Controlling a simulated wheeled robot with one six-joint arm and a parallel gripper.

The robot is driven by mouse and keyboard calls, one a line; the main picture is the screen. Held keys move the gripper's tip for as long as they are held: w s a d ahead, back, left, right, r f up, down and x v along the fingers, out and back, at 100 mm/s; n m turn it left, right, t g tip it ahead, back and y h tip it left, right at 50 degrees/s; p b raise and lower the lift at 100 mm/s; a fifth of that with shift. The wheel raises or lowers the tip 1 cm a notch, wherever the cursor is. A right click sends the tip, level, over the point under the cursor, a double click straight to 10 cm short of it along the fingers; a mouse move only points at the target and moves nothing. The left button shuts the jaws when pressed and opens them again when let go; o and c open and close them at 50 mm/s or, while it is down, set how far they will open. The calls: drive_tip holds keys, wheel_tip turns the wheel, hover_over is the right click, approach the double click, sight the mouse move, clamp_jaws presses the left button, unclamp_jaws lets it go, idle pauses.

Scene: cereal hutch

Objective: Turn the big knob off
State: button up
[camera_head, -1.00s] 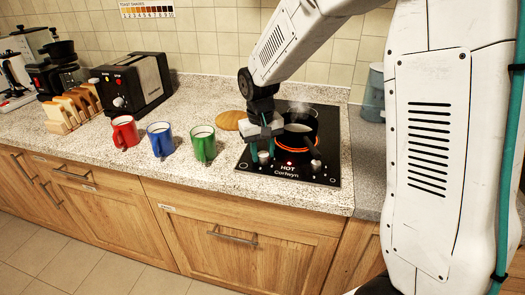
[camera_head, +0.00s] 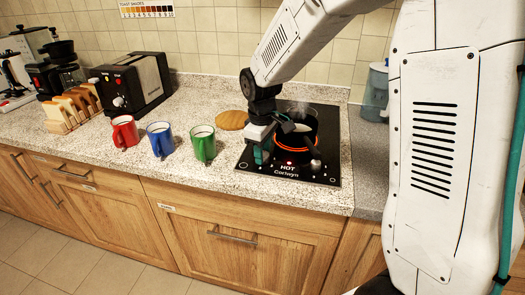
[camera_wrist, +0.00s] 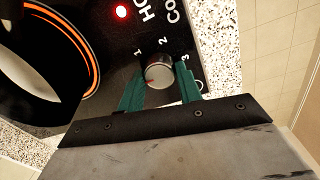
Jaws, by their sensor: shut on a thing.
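The silver knob (camera_wrist: 160,72) on the black hob (camera_head: 331,150) sits between the teal fingers of my gripper (camera_wrist: 161,88) in the wrist view. My gripper is shut on it. A red mark on the knob points down and left in that view, away from the printed 1, 2 and 3. In the head view my gripper (camera_head: 259,152) is over the front left of the hob and hides most of this knob. A second knob (camera_head: 316,165) is at the front right. The burner ring (camera_head: 283,142) glows orange and the HOT light (camera_head: 290,162) is red.
A dark pan (camera_head: 304,122) stands on the glowing burner, its handle towards the front right. Green (camera_head: 203,148), blue (camera_head: 160,143) and red (camera_head: 124,132) mugs stand left of the hob. A round wooden board (camera_head: 231,120) lies behind them.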

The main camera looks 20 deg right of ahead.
idle(0.3)
drive_tip(key=o, duration=1)
wheel_tip(320, 180, up, 8)
drive_tip(key=shift+s+a+f, duration=0.1)
drive_tip(key=shift+a, duration=0.05)
